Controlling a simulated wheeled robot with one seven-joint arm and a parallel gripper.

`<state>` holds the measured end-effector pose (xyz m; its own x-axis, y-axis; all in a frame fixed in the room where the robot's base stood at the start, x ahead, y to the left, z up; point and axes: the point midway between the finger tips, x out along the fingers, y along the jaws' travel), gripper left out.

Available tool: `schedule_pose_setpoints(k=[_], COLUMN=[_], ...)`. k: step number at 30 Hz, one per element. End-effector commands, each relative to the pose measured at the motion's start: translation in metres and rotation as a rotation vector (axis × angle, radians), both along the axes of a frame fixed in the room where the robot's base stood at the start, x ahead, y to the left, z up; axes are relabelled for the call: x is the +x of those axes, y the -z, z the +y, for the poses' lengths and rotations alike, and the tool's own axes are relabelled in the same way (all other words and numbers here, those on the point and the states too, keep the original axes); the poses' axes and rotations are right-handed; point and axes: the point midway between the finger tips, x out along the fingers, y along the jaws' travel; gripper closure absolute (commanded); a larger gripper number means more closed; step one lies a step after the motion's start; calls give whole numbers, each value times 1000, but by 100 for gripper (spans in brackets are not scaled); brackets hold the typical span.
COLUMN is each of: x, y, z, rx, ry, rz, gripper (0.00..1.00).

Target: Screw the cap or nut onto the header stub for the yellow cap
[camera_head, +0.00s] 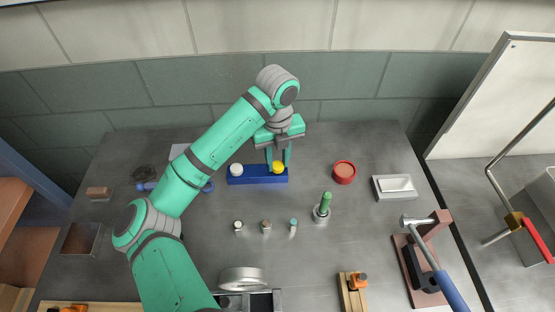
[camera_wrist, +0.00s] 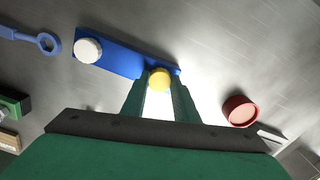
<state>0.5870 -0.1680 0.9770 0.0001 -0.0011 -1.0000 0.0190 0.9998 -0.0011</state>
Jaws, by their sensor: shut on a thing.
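The yellow cap (camera_head: 278,167) is at the right end of a blue block (camera_head: 256,180), and a white cap (camera_head: 236,169) sits at the left end. My gripper (camera_head: 278,163) reaches down at the block's right end and is shut on the yellow cap. In the wrist view the yellow cap (camera_wrist: 159,79) lies between my fingertips (camera_wrist: 160,86), at the end of the blue block (camera_wrist: 120,60). Three small stubs stand on the table in front: one with a white top (camera_head: 238,226), one brownish (camera_head: 266,226) and one with a teal top (camera_head: 293,226). Whether any is the header stub I cannot tell.
A red round dish (camera_head: 344,172) and a white tray (camera_head: 396,187) stand to the right. A green-topped bottle (camera_head: 323,207) stands nearer. A press-like tool with a blue handle (camera_head: 450,290) is at the front right. A blue wrench (camera_wrist: 33,40) lies left of the block.

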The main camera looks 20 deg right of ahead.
Motion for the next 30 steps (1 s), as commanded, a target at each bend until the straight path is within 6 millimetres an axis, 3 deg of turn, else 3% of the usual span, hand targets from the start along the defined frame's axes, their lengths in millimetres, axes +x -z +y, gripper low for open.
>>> schedule_pose_setpoints(k=[30], x=[0], y=[1], z=[4], rx=[8], ry=[700], rz=[5], gripper=[94])
